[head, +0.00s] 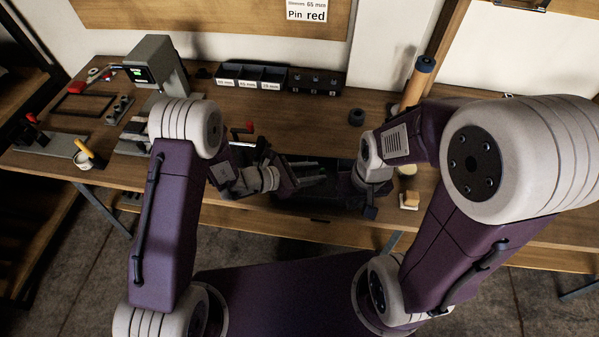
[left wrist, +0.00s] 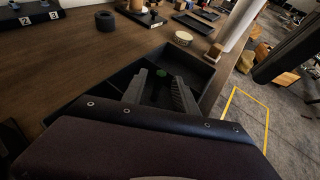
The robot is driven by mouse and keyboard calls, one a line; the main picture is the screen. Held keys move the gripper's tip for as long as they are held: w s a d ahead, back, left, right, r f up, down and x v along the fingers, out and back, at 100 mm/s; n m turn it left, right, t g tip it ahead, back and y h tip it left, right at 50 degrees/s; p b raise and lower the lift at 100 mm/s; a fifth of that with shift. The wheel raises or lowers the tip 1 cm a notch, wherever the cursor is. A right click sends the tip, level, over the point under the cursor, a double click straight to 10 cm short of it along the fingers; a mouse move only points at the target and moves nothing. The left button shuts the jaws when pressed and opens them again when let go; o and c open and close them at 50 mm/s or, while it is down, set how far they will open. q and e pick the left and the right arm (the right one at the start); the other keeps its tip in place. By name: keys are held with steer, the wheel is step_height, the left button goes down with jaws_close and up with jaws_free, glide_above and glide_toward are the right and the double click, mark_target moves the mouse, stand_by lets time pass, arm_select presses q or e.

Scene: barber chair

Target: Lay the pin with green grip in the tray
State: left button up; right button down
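My left gripper (head: 312,175) is above the dark tray (head: 345,167). Its two fingers are spread apart in the left wrist view (left wrist: 160,82). A small green round piece, likely the green grip of the pin (left wrist: 161,73), shows between and just beyond the fingertips, over the tray floor. The rest of the pin is hidden, and I cannot tell whether it touches the tray. The dark tray (left wrist: 200,66) has divided compartments. My right gripper (head: 369,212) points down at the tray's right end; its fingers are too dark to read.
A three-part bin (head: 250,78) and a black block with holes (head: 316,82) stand at the back. A dark ring (head: 356,117) lies behind the tray.

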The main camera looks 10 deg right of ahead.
arm_select(q)
steer(key=v, duration=1.1)
steer(key=s+a+m+g+y, duration=0.4)
steer(key=s+m+g+y, duration=0.15)
steer(key=s+m, duration=0.55)
steer(key=a+r+m+t+y, duration=0.1)
steer(key=a+m+t+y, duration=0.1)
steer(key=a+m+y, duration=0.5)
steer(key=a+m, duration=0.3)
steer(key=a, duration=0.4)
steer(key=shift+w+t, duration=0.35)
steer(key=shift+w, duration=0.05)
